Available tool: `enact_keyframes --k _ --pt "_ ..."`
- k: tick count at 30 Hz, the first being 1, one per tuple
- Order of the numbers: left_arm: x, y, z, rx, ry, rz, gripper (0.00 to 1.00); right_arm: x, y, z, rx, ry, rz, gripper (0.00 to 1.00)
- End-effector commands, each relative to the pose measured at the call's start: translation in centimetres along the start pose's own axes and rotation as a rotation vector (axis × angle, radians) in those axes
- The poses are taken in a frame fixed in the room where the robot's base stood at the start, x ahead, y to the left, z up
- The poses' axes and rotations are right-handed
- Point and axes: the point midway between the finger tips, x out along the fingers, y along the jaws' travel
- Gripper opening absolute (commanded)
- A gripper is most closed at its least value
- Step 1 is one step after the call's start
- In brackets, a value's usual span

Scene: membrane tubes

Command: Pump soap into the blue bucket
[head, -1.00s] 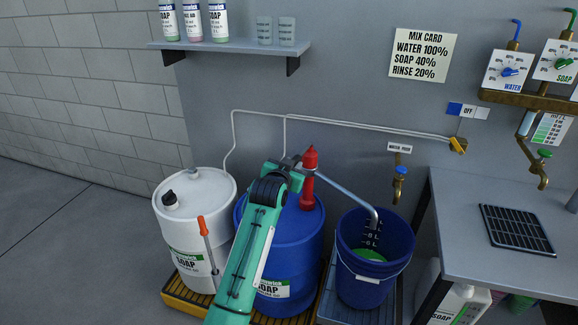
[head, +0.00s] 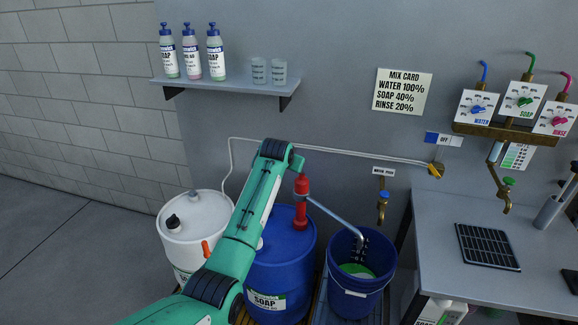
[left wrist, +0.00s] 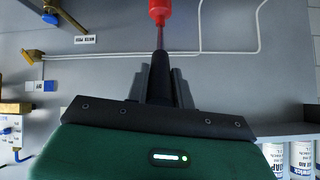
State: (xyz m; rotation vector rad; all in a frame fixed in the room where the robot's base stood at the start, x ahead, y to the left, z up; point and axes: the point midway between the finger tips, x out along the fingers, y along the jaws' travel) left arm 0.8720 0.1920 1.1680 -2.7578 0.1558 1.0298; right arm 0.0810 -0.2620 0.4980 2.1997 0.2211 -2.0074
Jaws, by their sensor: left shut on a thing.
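The red hand pump (head: 301,186) stands on top of the blue soap drum (head: 290,262). Its grey spout (head: 336,218) slopes down to the right into the blue bucket (head: 358,298). Some green soap (head: 357,270) lies in the bucket, below dark level marks. My left gripper (head: 298,162) is just above the pump and shut on its handle, which the fingers hide. In the left wrist view the dark fingers (left wrist: 160,75) are close together. A thin rod (left wrist: 162,42) runs from them to the red pump body (left wrist: 160,12). My right gripper does not show.
A white soap drum (head: 195,222) stands left of the blue one. A wall shelf (head: 230,80) with bottles and cups is above. A wall tap (head: 383,205) hangs by the bucket. A grey bench (head: 440,250) fills the right.

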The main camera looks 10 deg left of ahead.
Motion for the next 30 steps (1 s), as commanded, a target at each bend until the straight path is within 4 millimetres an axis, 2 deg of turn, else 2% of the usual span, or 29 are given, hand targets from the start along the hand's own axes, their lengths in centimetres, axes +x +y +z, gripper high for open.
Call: enact_keyframes --k 1,7,23,24,26,30 --pt "-0.25 -0.19 -0.79 0.0 -0.011 0.002 0.0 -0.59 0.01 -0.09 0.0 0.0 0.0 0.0" --pt "-0.07 -0.33 -1.56 -0.001 -0.05 0.01 0.0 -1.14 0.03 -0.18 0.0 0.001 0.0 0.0" --pt "0.05 -0.36 -1.77 -0.001 -0.062 0.013 0.0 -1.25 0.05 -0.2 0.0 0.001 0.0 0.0" --pt "0.05 -0.36 -1.76 0.0 -0.062 0.013 0.31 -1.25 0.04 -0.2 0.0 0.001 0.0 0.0" --pt "0.06 -0.36 -1.74 0.0 -0.062 0.013 0.43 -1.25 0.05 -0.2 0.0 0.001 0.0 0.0" --pt "0.09 -0.34 -1.68 0.0 -0.064 0.013 0.45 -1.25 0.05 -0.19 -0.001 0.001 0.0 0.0"
